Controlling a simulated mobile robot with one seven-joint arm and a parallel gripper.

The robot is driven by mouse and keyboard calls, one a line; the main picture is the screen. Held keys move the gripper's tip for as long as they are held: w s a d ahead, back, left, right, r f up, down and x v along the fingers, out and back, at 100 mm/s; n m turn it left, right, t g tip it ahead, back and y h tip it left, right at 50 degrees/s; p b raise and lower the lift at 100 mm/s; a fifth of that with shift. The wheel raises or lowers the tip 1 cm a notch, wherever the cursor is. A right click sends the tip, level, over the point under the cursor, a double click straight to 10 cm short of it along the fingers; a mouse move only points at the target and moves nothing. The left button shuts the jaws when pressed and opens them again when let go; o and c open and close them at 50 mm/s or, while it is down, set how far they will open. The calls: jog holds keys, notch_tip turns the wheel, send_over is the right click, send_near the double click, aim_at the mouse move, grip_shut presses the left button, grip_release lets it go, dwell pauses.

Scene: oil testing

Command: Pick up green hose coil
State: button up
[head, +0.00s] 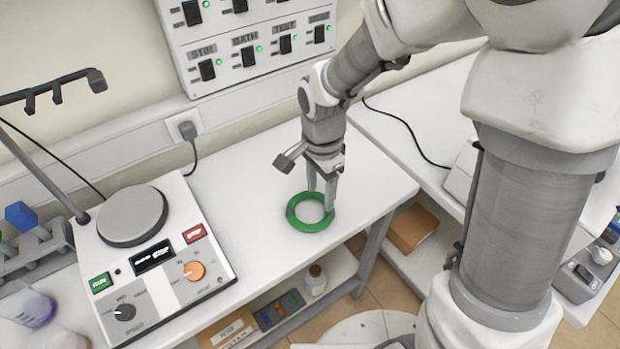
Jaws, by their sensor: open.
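The green hose coil (304,224) lies flat on the white bench top (243,208), near its right end. It is a ring with an open middle. My gripper (321,204) points down over the right part of the coil, its fingers apart. One finger reaches down at the coil's right side and the other is at its far side. I cannot tell whether the fingers touch the coil.
A hotplate stirrer (160,265) with a round plate and knobs stands left of the coil. A wall switch panel (245,40) and a plugged socket (187,130) are behind. A lower shelf holds a small bottle (316,280). The bench is clear around the coil.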

send_over(322, 222)
jog(key=f, duration=0.5)
jog(key=shift+w+a, duration=0.15)
jog(key=shift+a, duration=0.2)
jog(key=shift+d+f, duration=0.15)
jog(key=shift+f, duration=1.2)
jog(key=shift+d+f, duration=0.15)
jog(key=shift+f, duration=1.2)
grip_shut()
